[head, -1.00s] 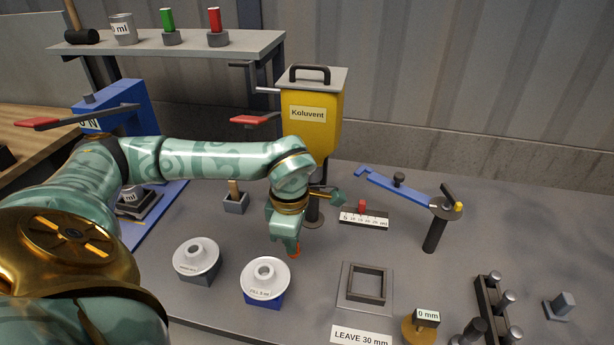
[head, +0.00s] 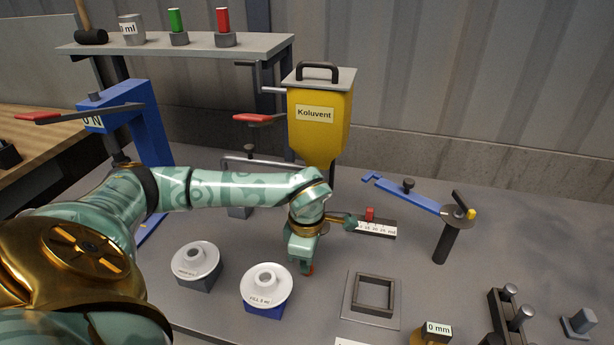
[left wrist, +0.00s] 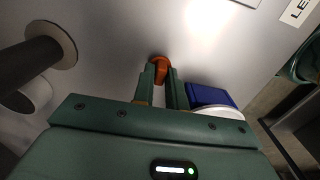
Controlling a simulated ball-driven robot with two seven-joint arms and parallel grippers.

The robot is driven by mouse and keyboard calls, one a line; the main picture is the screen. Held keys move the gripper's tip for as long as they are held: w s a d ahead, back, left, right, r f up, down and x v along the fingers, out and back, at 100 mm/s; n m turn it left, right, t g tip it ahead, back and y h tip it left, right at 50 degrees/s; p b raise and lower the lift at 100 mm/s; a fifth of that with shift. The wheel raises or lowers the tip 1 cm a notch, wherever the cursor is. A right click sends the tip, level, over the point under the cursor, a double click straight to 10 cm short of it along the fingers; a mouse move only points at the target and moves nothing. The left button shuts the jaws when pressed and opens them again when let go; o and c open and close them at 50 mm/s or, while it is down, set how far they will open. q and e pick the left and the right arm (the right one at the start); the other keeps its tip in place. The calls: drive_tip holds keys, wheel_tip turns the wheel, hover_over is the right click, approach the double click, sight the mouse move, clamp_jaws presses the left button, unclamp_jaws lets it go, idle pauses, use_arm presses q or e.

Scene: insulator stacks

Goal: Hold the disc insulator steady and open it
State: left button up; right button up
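One white disc insulator (head: 197,259) sits upright on a grey block at the left in the head view. A second (head: 266,287) sits on a blue block to its right; its label seems to begin with "FILL". My left gripper (head: 306,264) points down, to the right of the second insulator and apart from it. Its fingers close around a small orange piece (left wrist: 157,50), which sticks out beyond the tips in the left wrist view. There the blue block (left wrist: 211,97) and its white disc lie just right of the fingers, partly hidden. My right gripper is not in view.
A yellow hopper (head: 320,120) marked Koluvent stands behind my left arm. A square frame on a plate (head: 371,293) lies right of the gripper. A blue lever arm on a post (head: 439,243) and several posts stand farther right.

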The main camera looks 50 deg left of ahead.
use_arm(q)
drive_tip(key=shift+o, duration=1.1)
wheel_tip(320, 180, up, 8)
drive_tip(key=shift+f+p, duration=0.1)
drive_tip(key=shift+p, duration=1.1)
